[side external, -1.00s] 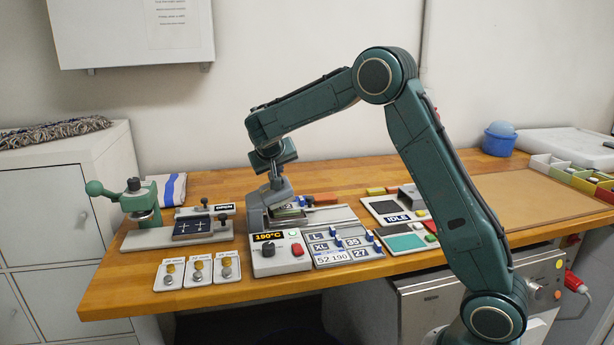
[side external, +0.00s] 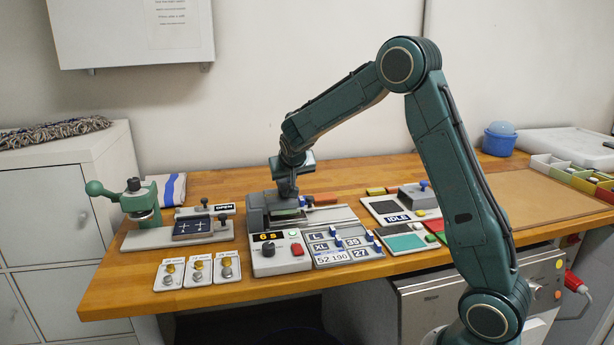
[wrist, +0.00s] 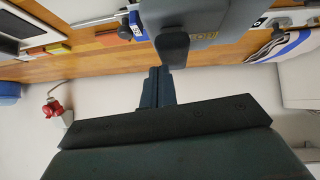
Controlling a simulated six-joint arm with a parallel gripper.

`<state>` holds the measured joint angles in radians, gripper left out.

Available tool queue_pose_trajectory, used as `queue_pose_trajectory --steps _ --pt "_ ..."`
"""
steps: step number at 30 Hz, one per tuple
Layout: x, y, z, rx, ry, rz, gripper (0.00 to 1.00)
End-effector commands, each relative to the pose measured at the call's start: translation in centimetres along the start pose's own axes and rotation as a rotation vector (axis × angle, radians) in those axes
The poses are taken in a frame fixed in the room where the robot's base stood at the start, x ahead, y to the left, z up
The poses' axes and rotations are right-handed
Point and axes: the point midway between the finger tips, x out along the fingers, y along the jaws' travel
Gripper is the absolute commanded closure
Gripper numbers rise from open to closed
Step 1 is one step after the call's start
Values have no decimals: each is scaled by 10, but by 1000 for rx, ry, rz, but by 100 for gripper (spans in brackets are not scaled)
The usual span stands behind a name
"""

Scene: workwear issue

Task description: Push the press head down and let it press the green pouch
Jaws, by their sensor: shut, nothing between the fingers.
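The grey press head (side external: 263,203) is down over the bed of the heat press in the side view. A thin green strip, seemingly the green pouch (side external: 287,213), shows under its front edge; the rest is covered. The press display (side external: 268,237) reads "6 s". My gripper (side external: 288,192) is shut and empty, with its tips at the top of the press head. In the wrist view, my closed fingers (wrist: 158,72) are beside the head's dark grey handle (wrist: 173,47); I cannot tell whether they touch it.
A green-handled lever press (side external: 135,200) stands at the left, with an "OPEN" sign near it. Three hardware cards (side external: 198,271) lie at the front left. An "IDLE" panel (side external: 396,205) lies to the right. The brown board (side external: 530,185) at far right is clear.

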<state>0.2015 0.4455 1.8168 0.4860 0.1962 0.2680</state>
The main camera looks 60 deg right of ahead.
Motion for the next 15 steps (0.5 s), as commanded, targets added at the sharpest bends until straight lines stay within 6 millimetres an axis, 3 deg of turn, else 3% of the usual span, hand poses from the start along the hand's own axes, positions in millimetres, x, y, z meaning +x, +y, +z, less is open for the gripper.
queue_pose_trajectory --steps 8,15 --pt "-9 1 -10 2 3 -1 100" --pt "-31 5 -31 2 3 -2 100"
